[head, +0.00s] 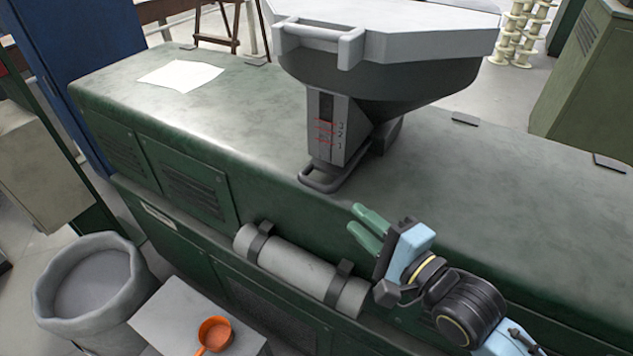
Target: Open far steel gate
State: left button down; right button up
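A dark grey hopper (375,88) with a pale lid stands on the green machine top. Its narrow neck bears red marks numbered 1 to 3 (327,133). At the foot of the neck, a grey loop handle (322,181) sticks out toward the front left, low over the machine top; this looks like the gate's handle. Whether the gate inside is open is hidden. My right gripper (354,218) is to the lower right of the handle, apart from it, near the machine's front edge. Its two green fingers are spread, with nothing between them. My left gripper is not in view.
The green machine (235,125) has a grey cylinder (300,270) clamped along its front. A white sheet (181,76) lies at its left end. In front are a grey bin (60,290) and a pale block with an orange scoop (215,334).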

aim_at(323, 191)
jog(key=p+x, duration=0.1)
jog(key=x, duration=1.1)
jog(key=shift+w+a+f, duration=0.15)
jog(key=shift+w, duration=0.15)
grip_shut()
